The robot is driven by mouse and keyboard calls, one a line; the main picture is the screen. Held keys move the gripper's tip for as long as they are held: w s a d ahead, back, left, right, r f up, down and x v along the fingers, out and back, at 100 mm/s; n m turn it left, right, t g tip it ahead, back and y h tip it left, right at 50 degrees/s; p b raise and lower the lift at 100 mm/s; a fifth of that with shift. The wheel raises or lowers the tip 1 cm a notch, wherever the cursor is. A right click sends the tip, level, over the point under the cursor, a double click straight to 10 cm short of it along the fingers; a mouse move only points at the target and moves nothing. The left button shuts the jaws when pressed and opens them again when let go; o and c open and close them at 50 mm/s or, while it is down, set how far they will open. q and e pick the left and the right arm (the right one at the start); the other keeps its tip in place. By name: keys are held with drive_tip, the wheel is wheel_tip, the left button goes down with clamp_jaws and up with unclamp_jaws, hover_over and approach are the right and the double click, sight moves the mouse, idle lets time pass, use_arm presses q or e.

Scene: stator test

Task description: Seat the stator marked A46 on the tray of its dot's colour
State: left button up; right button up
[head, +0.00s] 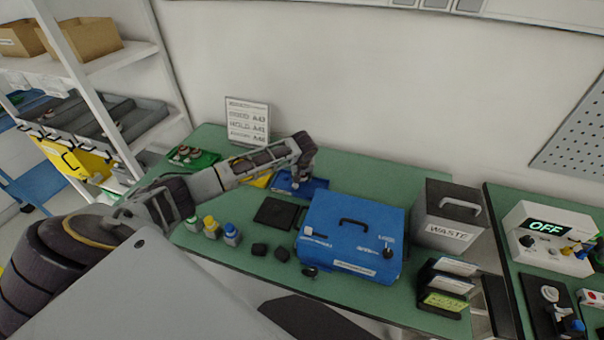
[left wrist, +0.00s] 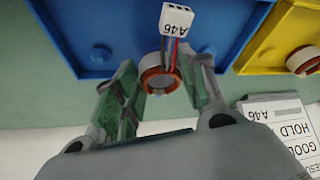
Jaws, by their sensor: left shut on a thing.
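My left gripper (head: 296,181) is over the blue tray (head: 316,188) at the back of the green table. In the left wrist view the gripper (left wrist: 160,92) is shut on a stator (left wrist: 152,82), a copper-and-white ring. Its wires run to a white connector (left wrist: 178,18) marked A46. The ring overlaps the near edge of the blue tray (left wrist: 85,18); I cannot tell its height above it. No coloured dot on it can be made out. The yellow tray (head: 260,180) lies left of the blue one and bears another stator (left wrist: 304,60). My right gripper is out of view.
A sign (head: 247,120) stands behind. A blue case (head: 350,235), a waste bin (head: 445,218), small bottles (head: 211,226) and a dark flat plate (head: 275,213) stand nearby.

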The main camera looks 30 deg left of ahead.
use_arm(q)
drive_tip(key=shift+f, duration=0.45)
drive_tip(key=shift+f, duration=0.1)
idle(0.4)
drive_tip(key=shift+f, duration=0.25)
idle(0.6)
drive_tip(key=o, duration=0.9)
drive_tip(key=shift+o, duration=0.2)
drive_tip(key=shift+r+p, duration=0.1)
drive_tip(key=shift+p, duration=0.25)
